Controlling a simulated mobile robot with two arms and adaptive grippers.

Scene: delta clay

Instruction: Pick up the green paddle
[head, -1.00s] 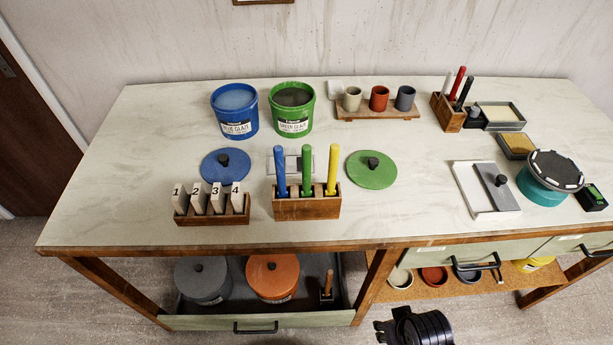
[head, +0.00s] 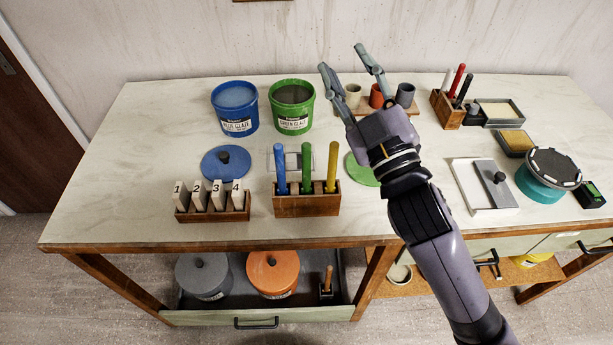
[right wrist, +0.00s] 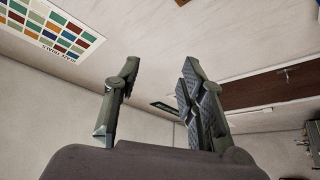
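The green paddle (head: 307,166) stands upright in a wooden holder (head: 306,204), between a blue paddle (head: 281,166) on its left and a yellow paddle (head: 332,168) on its right. Only the handles show above the block. My right gripper (head: 345,56) is raised over the table, to the right of and beyond the paddles in the head view, with its fingers spread and empty. In the right wrist view the open fingers (right wrist: 160,90) face the wall, with nothing between them. My left gripper is not in view.
Blue (head: 235,112) and green (head: 292,108) glaze buckets stand behind the paddles. A rack of numbered tiles (head: 212,203) is to the left. My right arm partly covers the green lid (head: 360,170) and the cups (head: 376,97). The table's left side is clear.

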